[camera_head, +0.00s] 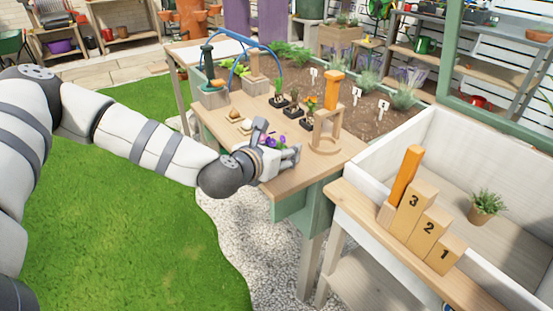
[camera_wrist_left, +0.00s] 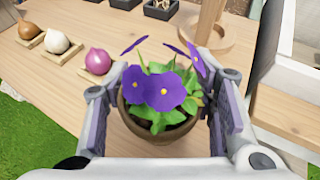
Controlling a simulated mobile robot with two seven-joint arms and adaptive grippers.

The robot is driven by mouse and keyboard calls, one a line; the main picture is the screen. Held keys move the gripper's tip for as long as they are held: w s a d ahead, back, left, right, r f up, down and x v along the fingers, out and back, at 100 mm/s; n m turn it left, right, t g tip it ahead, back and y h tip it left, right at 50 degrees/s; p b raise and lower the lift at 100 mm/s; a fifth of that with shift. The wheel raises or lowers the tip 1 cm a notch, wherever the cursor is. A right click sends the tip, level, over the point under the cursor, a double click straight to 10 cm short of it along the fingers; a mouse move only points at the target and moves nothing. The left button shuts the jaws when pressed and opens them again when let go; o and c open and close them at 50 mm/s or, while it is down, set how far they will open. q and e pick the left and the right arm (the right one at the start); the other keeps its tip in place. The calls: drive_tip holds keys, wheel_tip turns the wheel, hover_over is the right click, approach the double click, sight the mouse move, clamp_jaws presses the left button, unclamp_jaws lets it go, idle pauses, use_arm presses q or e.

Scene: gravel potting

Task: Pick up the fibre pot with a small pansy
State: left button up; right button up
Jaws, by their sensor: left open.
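The fibre pot with a small pansy (camera_wrist_left: 158,137) is brown and round, with purple flowers and green leaves. It stands on the wooden table between the fingers of my left gripper (camera_wrist_left: 163,95). The fingers are open, one on each side of the pot; I cannot tell whether either touches it. In the head view my left gripper (camera_head: 279,142) is low over the front of the table. There the purple pansy flowers (camera_head: 272,141) show between the fingers, and the pot itself is mostly hidden. My right gripper is not in view.
A wooden stand with an orange top (camera_head: 332,95) is just right of the pot. Several bulbs, including a pink one (camera_wrist_left: 98,61), lie to the left. Small black pots (camera_head: 292,110) are behind. A pale planter box with numbered steps (camera_head: 413,205) stands at right.

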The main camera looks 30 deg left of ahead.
use_arm(q)
drive_tip(key=shift+x, duration=0.8)
drive_tip(key=shift+s, duration=0.1)
drive_tip(key=c, duration=1.1)
drive_tip(key=shift+c, duration=0.5)
